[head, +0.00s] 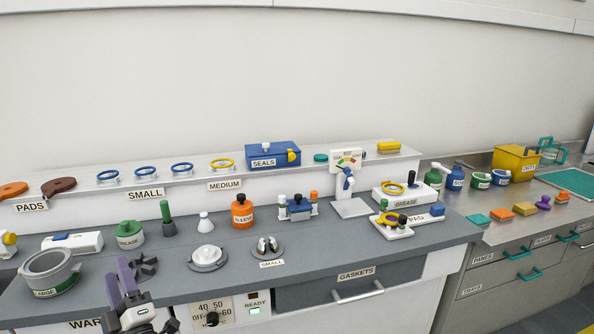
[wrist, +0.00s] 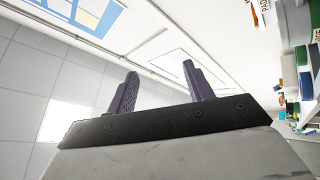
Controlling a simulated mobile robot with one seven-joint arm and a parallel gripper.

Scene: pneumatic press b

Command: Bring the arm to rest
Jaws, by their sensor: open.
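My gripper (head: 122,281) is at the lower left of the head view, in front of the grey workbench (head: 330,252), with its purple fingers pointing up. In the wrist view my gripper (wrist: 158,88) has its two dark purple fingers spread apart with nothing between them. The wrist camera looks toward the ceiling and wall, with the bench items sideways at the right edge. The lower part of my arm is cut off by the bottom of the head view.
A control panel (head: 212,314) is to the right on the bench front. A drawer handle (head: 358,296) sticks out. The space above the bench is clear.

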